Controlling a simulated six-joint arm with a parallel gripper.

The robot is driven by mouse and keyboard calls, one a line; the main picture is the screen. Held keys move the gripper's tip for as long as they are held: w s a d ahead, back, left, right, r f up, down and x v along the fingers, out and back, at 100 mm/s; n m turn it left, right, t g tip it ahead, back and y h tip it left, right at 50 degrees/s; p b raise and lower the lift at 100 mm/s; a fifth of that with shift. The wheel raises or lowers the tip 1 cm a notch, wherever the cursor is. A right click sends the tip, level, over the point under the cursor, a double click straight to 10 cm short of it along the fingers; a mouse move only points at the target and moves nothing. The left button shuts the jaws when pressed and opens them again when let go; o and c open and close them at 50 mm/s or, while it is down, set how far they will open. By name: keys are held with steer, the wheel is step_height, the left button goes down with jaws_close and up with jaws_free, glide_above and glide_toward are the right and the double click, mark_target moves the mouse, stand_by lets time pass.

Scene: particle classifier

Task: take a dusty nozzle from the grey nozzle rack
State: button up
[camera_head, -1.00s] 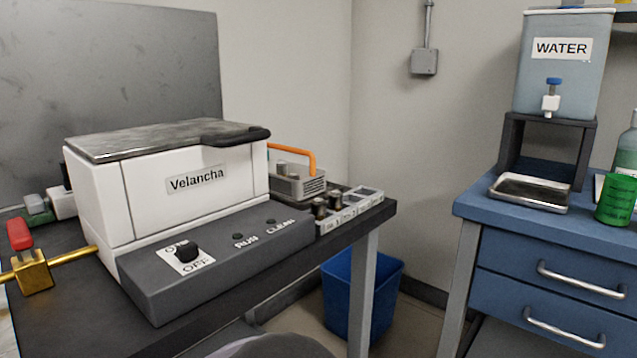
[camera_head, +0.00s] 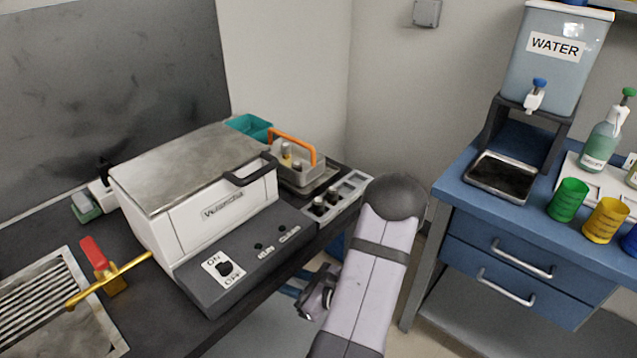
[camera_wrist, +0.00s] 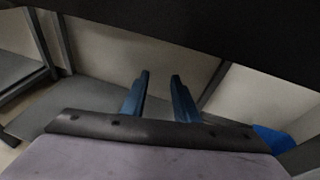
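A light grey slotted rack (camera_head: 352,187) sits on the dark bench, to the right of the Velancha machine. Two dark nozzles (camera_head: 325,202) stand upright in its near slots; the farther slots look empty. I cannot tell how dusty the nozzles are. My gripper (camera_head: 297,286) is low, below the bench's front edge and apart from the rack. In the wrist view my gripper (camera_wrist: 160,76) has its two blue fingers apart with nothing between them. The rack is not in the wrist view.
The white Velancha machine (camera_head: 225,212) fills the bench middle. An orange-handled grey carrier (camera_head: 308,173) with small parts and a teal bin (camera_head: 248,127) stand behind the rack. A brass valve with red lever (camera_head: 94,252) is at left. A blue drawer cabinet (camera_head: 525,247) stands at right.

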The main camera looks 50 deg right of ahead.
steer(key=s+d+r+m+g+h+p, duration=0.1)
steer(key=s+d+r+m+h+p, duration=0.25)
steer(key=s+d+m+h, duration=0.35)
steer(key=s+d+r+m+g+h+p, duration=0.1)
steer(key=s+d+r+m+h+p, duration=0.25)
steer(key=d, duration=0.55)
step_height(320, 180, up, 9)
steer(key=s+d+t+p, duration=0.2)
steer(key=s+p, duration=0.1)
steer(key=p, duration=0.1)
steer(key=n+t+y+b, duration=0.3)
steer(key=n+y+b, duration=0.1)
steer(key=n+b, duration=0.1)
glide_toward(314, 198)
steer(key=d, duration=0.2)
steer(key=shift+w+a+n+y, duration=0.35)
steer(key=shift+a+y, duration=0.1)
steer(key=shift+a, duration=0.1)
steer(key=shift+w+d+p, duration=0.4)
steer(key=shift+w+p, duration=0.05)
steer(key=shift+w, duration=1.5)
steer(key=shift+w+d+p, duration=0.35)
steer(key=shift+w+p, duration=0.05)
steer(key=shift+w, duration=1.5)
steer(key=shift+w+d+p, duration=0.4)
steer(key=shift+w+p, duration=0.05)
steer(key=shift+w, duration=1.5)
steer(key=shift+f, duration=0.1)
